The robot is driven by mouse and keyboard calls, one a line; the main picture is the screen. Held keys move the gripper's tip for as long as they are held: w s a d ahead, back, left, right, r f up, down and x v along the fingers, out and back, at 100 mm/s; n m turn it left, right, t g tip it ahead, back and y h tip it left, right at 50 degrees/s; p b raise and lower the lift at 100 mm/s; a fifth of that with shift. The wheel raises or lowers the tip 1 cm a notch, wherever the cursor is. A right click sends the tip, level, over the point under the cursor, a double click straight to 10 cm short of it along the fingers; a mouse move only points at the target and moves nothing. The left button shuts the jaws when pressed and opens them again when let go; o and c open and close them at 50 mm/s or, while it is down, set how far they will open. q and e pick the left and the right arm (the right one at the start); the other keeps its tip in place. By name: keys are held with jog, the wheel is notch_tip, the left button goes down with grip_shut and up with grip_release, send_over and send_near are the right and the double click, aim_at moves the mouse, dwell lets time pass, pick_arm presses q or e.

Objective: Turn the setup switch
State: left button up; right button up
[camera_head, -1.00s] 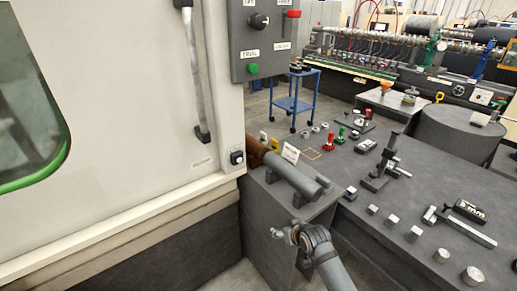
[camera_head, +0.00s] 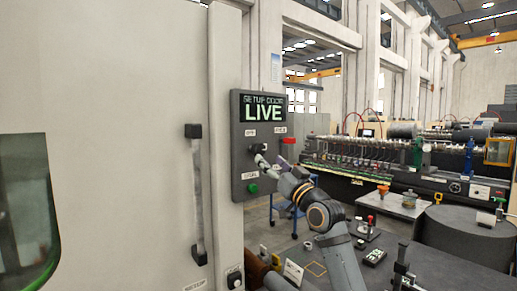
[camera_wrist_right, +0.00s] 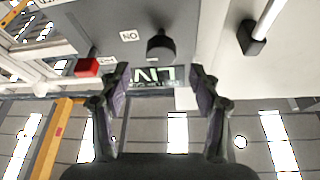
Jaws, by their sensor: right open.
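A grey control panel (camera_head: 239,176) on the machine's front carries a black knob (camera_head: 257,148), a red button (camera_head: 289,140) and a green button (camera_head: 253,188). Its lit screen (camera_head: 263,108) reads "LIVE". My right gripper (camera_head: 270,162) is in front of the panel, just below and right of the knob. In the wrist view the knob (camera_wrist_right: 160,45) shows beyond and between the open fingers (camera_wrist_right: 160,78), apart from them; nothing is held. A small black switch (camera_head: 235,278) sits lower on the machine's edge. My left gripper is out of view.
A vertical door handle (camera_head: 197,195) stands left of the panel. The red button (camera_wrist_right: 88,67) lies close beside one finger in the wrist view. A dark workbench (camera_head: 440,271) with small parts is below right, with a blue cart (camera_head: 291,215) behind my arm.

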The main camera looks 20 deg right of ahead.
aim_at(260, 150)
jog(key=p+x, duration=0.2)
jog(key=x, duration=0.5)
jog(key=shift+r+p, duration=0.2)
jog(key=shift+p, duration=0.1)
jog(key=shift+w+a, duration=0.15)
jog(key=shift+w, duration=0.3)
